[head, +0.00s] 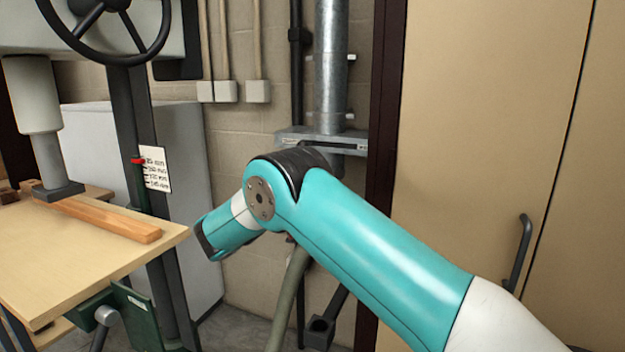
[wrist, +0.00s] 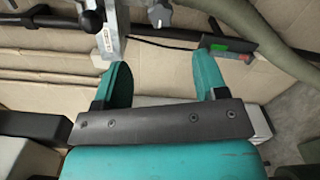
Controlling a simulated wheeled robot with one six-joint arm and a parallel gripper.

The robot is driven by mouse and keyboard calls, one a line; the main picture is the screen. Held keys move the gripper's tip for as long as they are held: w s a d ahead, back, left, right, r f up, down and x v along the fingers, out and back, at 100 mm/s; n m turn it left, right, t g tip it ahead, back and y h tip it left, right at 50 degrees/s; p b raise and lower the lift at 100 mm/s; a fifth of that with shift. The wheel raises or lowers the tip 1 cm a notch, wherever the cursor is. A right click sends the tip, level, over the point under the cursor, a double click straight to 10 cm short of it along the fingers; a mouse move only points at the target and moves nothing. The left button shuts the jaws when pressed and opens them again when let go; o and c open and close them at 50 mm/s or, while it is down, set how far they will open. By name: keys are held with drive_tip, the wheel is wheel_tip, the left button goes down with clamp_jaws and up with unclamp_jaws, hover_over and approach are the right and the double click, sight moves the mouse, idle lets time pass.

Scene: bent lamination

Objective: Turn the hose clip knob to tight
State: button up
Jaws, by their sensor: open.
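My gripper (wrist: 162,72) is open and empty in the wrist view, with its two teal fingers spread wide. A grey metal piece (wrist: 160,14) shows at the top edge beyond the fingers; I cannot tell whether it is the hose clip knob. A grey-green hose (wrist: 275,42) runs down the right side of the wrist view, apart from the fingers. In the head view a similar hose (head: 287,305) shows below my arm. The clip knob cannot be made out in the head view, where my arm covers part of the wall and my fingers do not show.
A workbench (head: 90,270) with a wooden strip (head: 100,218) and a press with a handwheel (head: 105,30) stand at left. A metal duct (head: 331,65) rises behind my arm. A tan cabinet (head: 480,130) with a dark handle (head: 519,250) fills the right.

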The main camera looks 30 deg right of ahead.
drive_tip(key=p+x, duration=0.2)
drive_tip(key=x, duration=1.3)
drive_tip(key=shift+d, duration=0.2)
drive_tip(key=shift+f, duration=0.1)
drive_tip(key=c, duration=0.9)
